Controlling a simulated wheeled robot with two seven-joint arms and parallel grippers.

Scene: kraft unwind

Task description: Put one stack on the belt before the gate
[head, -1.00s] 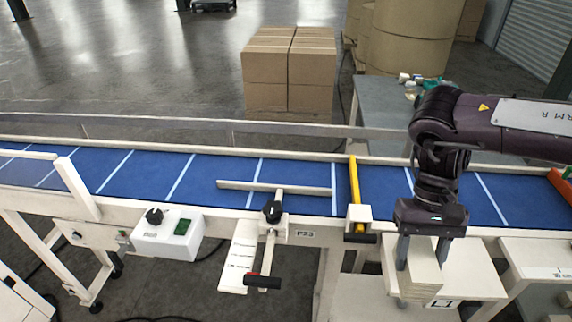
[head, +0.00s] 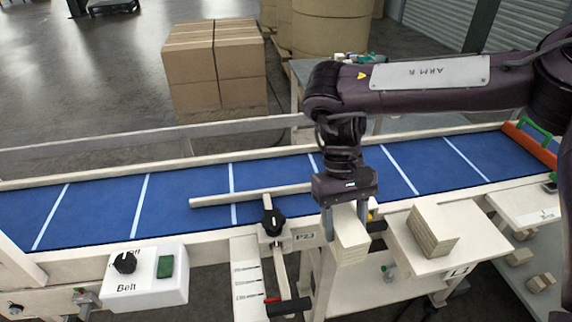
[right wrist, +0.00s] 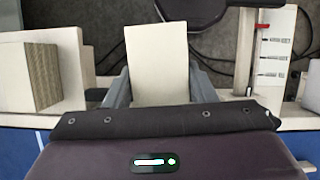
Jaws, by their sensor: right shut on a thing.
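My right gripper (head: 347,212) is shut on a cream stack (head: 350,244), with a finger on each side. The held stack hangs in front of the belt's near edge, left of the L1 shelf; in the right wrist view the stack (right wrist: 157,65) shows between the fingers. A second stack (head: 432,230) sits on the L1 shelf (head: 408,250); it also shows at the left of the right wrist view (right wrist: 28,76). The blue belt (head: 185,200) runs behind the gripper. The yellow gate (head: 371,215) is almost wholly hidden behind my gripper. My left gripper is out of view.
A white guide bar (head: 250,195) lies over the belt, with a black knob (head: 272,222) at its near side. A belt control box (head: 147,278) is at the lower left. An orange bar (head: 530,145) crosses the belt at the far right.

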